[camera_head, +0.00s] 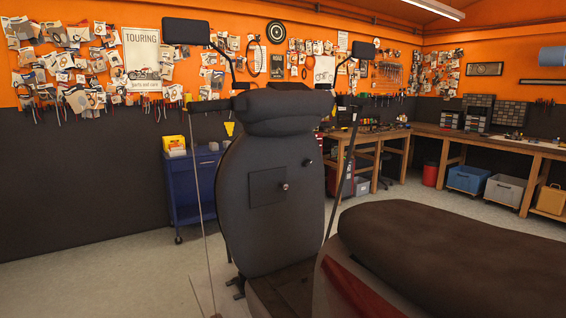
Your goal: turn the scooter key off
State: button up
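The scooter's dark front panel (262,205) stands upright in the middle of the head view, with its handlebar cover (285,108) on top. A small square plate (267,187) sits on the panel, and a small metallic knob or key (284,186) sticks out at its right edge. Another small dark knob (307,162) is higher and to the right on the panel. I cannot tell for certain which one is the key, or how it is turned. My gripper is not in view.
The brown-black seat (455,255) fills the lower right in front of the panel. Mirrors (186,31) rise above the handlebar. A blue cart (194,185) stands behind left, and wooden workbenches (480,147) line the right. Grey floor (95,285) is clear at left.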

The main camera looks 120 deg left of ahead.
aim_at(307, 162)
jog(key=u, duration=3.5)
jog(key=i+j+z, duration=0.25)
jog(key=i+j, duration=0.15)
jog(key=j, duration=0.25)
jog(key=i+j+z, duration=0.1)
jog(key=j, duration=0.25)
jog(key=i+j+z, duration=0.15)
jog(key=j, duration=0.25)
jog(key=i+j+z, duration=0.1)
jog(key=i+j, duration=0.2)
jog(key=i+j+z, duration=0.15)
jog(key=j, duration=0.35)
jog(key=i+j+z, duration=0.1)
jog(key=j, duration=0.3)
